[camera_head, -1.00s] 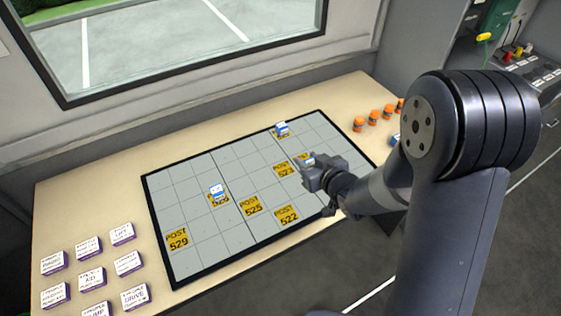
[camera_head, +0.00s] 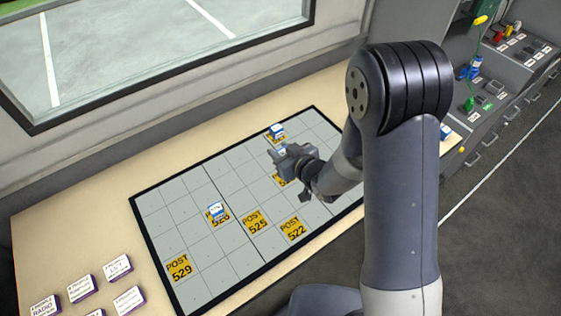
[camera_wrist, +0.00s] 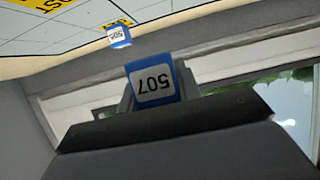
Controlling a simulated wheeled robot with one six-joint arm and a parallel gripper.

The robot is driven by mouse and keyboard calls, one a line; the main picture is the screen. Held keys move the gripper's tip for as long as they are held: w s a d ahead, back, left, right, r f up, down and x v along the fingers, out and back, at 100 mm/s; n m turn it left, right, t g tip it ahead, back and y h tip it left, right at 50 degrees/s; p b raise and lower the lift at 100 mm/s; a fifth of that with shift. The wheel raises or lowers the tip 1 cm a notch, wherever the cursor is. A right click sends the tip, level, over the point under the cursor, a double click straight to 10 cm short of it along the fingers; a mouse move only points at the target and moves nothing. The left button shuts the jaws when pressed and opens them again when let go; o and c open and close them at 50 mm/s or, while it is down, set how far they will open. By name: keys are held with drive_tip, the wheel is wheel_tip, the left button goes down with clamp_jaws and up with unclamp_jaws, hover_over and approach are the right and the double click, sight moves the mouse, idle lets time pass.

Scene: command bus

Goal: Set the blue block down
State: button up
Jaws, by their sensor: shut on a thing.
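My gripper (camera_head: 279,153) is shut on a blue block with a white label reading 507 (camera_wrist: 154,86). In the head view, the gripper is over the far right half of the grey gridded board (camera_head: 190,188) and mostly covers a yellow tile (camera_head: 281,181) below it. The held block is largely hidden there. A second blue block (camera_head: 276,131) stands on the board just beyond the gripper; in the wrist view a blue block (camera_wrist: 118,37) shows apart from the held one. A third blue block (camera_head: 216,210) sits on the yellow tile marked 528.
Yellow tiles 525 (camera_head: 252,222), 522 (camera_head: 294,229) and 529 (camera_head: 179,268) lie bare on the board. Several white-topped purple blocks (camera_head: 81,289) stand on the table at the front left. A window (camera_head: 130,50) is behind, and a console (camera_head: 505,70) is at the right.

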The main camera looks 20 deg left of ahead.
drive_tip(key=shift+f+p, duration=0.3)
drive_tip(key=shift+f, duration=2.25)
drive_tip(key=shift+f+b, duration=0.35)
drive_tip(key=shift+b, duration=0.15)
drive_tip(key=shift+f+b, duration=0.3)
drive_tip(key=shift+b, duration=0.2)
drive_tip(key=o, duration=1)
drive_tip(key=shift+s+f, duration=0.1)
drive_tip(key=shift+c, duration=0.2)
drive_tip(key=shift+d, duration=0.1)
